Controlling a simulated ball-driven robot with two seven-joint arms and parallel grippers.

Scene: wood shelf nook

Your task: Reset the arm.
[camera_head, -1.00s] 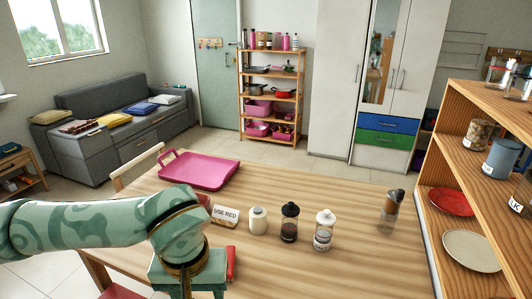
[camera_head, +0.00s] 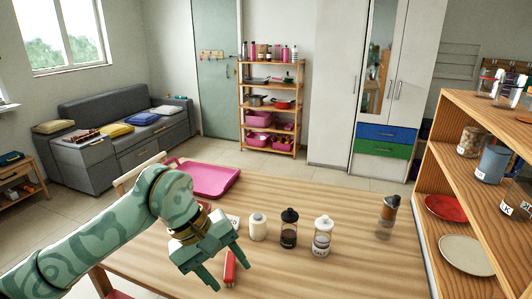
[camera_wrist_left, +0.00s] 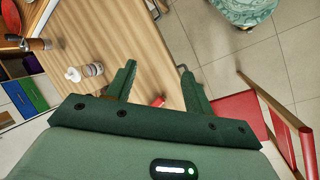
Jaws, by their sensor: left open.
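My left gripper (camera_head: 227,274) hangs over the near left part of the wooden table (camera_head: 340,270), fingers spread and pointing down. Both fingers also show in the left wrist view (camera_wrist_left: 157,72), with nothing held between them. A red object (camera_head: 230,268) lies on the table near the fingertips; in the wrist view it shows as a small red end (camera_wrist_left: 157,101) between the fingers. I cannot tell the gap between it and the gripper. My right gripper is not in view.
A white jar (camera_head: 258,227), a dark-lidded jar (camera_head: 289,229), a white-lidded jar (camera_head: 322,237) and a brown-topped bottle (camera_head: 387,216) stand rightward. A pink tray (camera_head: 212,182) lies behind. A wooden shelf (camera_head: 436,195) bounds the right. The table's front right is clear.

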